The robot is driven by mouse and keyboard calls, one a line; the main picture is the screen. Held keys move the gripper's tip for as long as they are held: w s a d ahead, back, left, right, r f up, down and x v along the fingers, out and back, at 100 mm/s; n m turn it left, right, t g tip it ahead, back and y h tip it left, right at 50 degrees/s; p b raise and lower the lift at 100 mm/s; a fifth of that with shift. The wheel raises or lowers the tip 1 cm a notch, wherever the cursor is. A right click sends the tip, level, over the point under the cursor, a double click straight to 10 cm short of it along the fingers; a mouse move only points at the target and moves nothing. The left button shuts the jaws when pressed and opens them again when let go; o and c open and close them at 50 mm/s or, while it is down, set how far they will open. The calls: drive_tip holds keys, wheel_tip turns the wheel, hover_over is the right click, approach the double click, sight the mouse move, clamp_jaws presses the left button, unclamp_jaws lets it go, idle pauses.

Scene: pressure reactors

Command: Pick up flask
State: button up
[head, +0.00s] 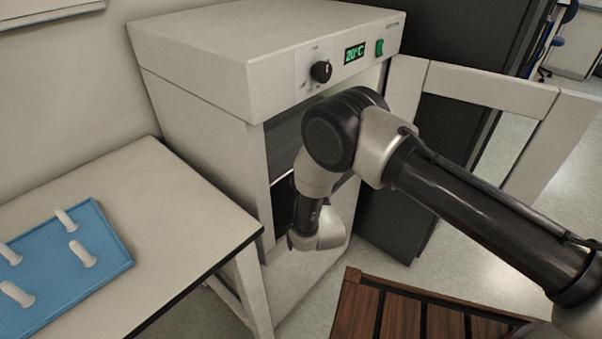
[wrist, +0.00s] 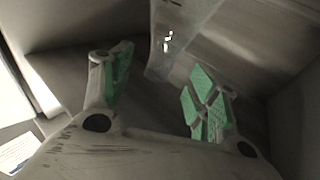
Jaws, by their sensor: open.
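My gripper (wrist: 162,76) is open in the wrist view, with its green-padded fingers spread apart. A clear, see-through glass vessel, apparently the flask (wrist: 168,40), stands beyond the fingertips at the top centre, in line with the gap between them. Its top is cut off by the frame edge, and its full shape cannot be made out. Nothing shows between the pads. In the head view my arm reaches into the open cabinet oven (head: 195,88), and the gripper and the flask are hidden inside.
The oven's door (head: 487,92) stands open at the right. Grey oven walls lie close around the gripper. A white table (head: 165,205) at the left bears a blue peg tray (head: 75,262). A slatted brown wooden surface (head: 400,316) is at the bottom right.

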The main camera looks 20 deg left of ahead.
drive_tip(key=x, duration=0.5)
clamp_jaws()
